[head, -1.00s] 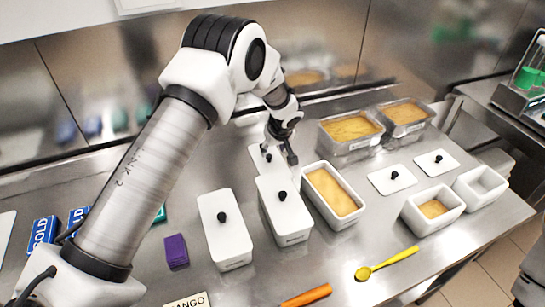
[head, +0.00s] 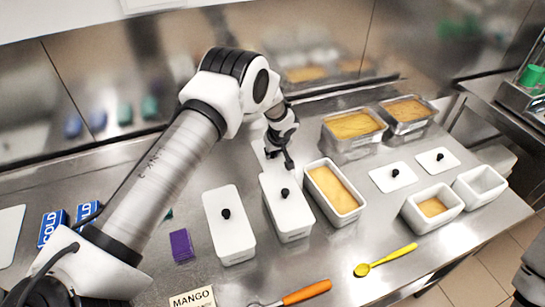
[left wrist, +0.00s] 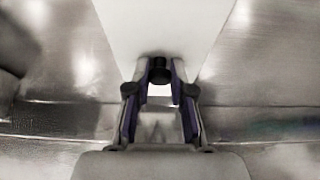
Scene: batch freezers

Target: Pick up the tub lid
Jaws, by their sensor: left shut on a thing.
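The tub lid (head: 259,153) is a white flat plate with a black knob, behind the lidded tubs and partly hidden by my gripper in the head view. In the left wrist view the white lid (left wrist: 160,25) fills the top middle, with its black knob (left wrist: 159,73) between my fingers. My left gripper (head: 279,159) is shut on that knob. I cannot tell whether the lid touches the counter. An open white tub (head: 349,217) with yellow filling stands to the right of the gripper. My right gripper is not in view.
Two lidded white tubs (head: 230,234) (head: 290,215) stand just in front. Steel pans (head: 351,144) (head: 408,125) of yellow filling stand at the back right. Two lids (head: 393,178) (head: 437,160) lie right. A yellow spoon (head: 385,260) and orange-handled tool (head: 306,291) lie in front.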

